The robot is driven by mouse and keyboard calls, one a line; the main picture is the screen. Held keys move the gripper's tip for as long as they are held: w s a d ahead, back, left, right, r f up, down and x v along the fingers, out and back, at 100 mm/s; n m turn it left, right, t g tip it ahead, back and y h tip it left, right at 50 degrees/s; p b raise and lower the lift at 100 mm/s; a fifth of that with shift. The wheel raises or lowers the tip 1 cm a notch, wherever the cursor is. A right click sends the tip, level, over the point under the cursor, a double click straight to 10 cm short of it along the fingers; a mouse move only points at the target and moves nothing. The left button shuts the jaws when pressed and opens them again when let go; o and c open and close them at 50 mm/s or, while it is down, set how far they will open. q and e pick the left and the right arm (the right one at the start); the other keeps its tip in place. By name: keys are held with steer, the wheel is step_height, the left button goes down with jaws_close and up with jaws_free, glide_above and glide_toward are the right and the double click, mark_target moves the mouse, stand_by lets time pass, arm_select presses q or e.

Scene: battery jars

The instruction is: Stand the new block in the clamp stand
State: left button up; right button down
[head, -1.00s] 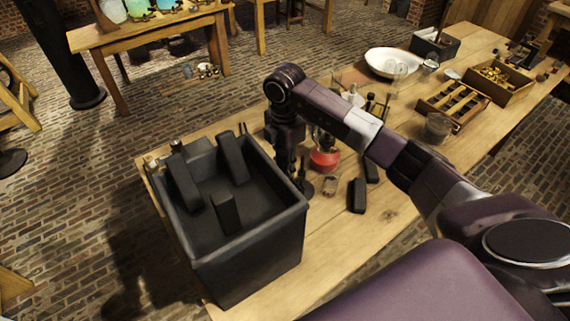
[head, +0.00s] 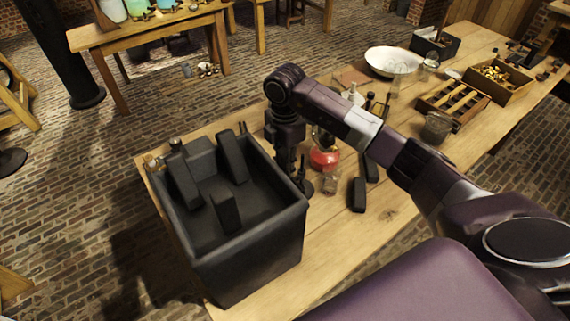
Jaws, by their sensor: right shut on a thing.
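My right gripper (head: 290,168) points down just behind the far right corner of the dark open box. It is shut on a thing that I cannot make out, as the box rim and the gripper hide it. A dark round foot with a thin upright rod (head: 305,186) stands right beside the gripper; it may be the clamp stand, but its upper part is unclear. I cannot tell which block is the new one. A dark block (head: 357,195) lies on the bench to the right, with another dark block (head: 371,168) behind it. My left gripper is out of view.
The deep dark box (head: 250,246) holds three dark blocks and blocks the view behind its wall. A red-based item (head: 324,158) and a small glass (head: 331,181) stand close right of the gripper. The bench front (head: 330,235) is clear.

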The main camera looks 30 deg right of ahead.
steer(key=shift+f+b, duration=1.6)
steer(key=shift+f, duration=1.05)
stand_by(0.6)
steer(key=c, duration=1.6)
jaws_free()
step_height(320, 180, up, 12)
steer(key=shift+r, duration=0.1)
